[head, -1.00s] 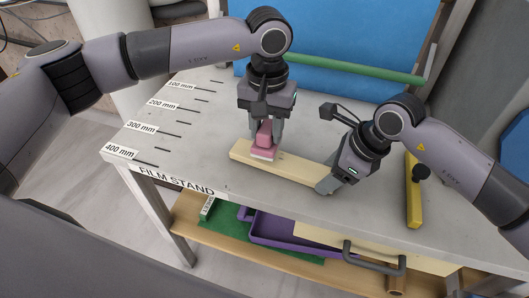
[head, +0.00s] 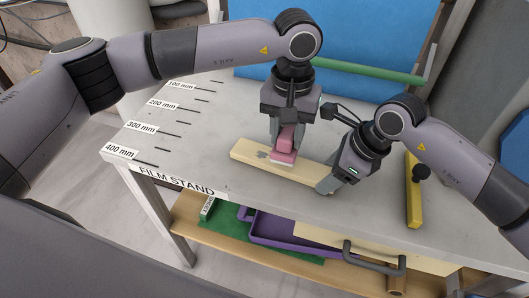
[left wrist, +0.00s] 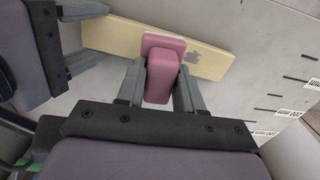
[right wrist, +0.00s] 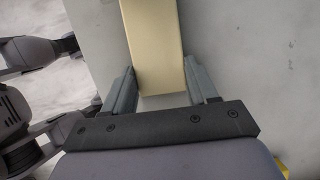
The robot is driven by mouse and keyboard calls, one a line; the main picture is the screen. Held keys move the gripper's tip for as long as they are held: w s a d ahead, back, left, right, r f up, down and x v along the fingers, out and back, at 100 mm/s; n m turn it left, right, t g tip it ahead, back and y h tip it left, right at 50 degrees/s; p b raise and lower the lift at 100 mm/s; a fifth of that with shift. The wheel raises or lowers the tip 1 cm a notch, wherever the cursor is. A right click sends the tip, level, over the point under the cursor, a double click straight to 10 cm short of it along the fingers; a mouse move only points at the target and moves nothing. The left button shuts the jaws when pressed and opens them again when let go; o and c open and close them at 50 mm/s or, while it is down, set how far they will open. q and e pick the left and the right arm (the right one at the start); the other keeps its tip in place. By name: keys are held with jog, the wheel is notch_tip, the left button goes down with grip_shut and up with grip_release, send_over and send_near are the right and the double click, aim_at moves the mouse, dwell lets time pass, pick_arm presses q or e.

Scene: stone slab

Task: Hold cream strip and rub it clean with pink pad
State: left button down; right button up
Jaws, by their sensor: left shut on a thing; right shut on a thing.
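The cream strip (head: 244,150) lies flat and slanted on the stone slab. My left gripper (head: 285,147) is shut on the pink pad (head: 286,142), which has a pale underside. The pad is over the strip's middle, right of the smudge; it looks to be on the strip, but contact is hard to tell. My right gripper (head: 328,184) is shut on the strip's right end, which shows between its fingers in the right wrist view (right wrist: 155,45).
A yellow bar with a black knob (head: 413,200) lies on the slab (head: 200,130) at right. A green rail (head: 365,71) runs along the back. A purple tray (head: 290,237) sits on the shelf below. The slab's left part is clear.

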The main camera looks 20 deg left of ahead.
pick_arm(q)
jog(key=shift+s+d, duration=0.1)
jog(key=shift+d, duration=0.05)
pick_arm(e)
jog(key=shift+s+a+f, duration=0.1)
pick_arm(q)
jog(key=a+r, duration=0.4)
jog(key=r, duration=0.5)
jog(key=shift+w+a, duration=0.25)
jog(key=shift+a, duration=0.05)
jog(key=c, duration=1.6)
grip_release()
jog(key=shift+c, duration=0.2)
grip_shut()
pick_arm(e)
jog(key=o, duration=1.6)
jog(key=v, duration=1.2)
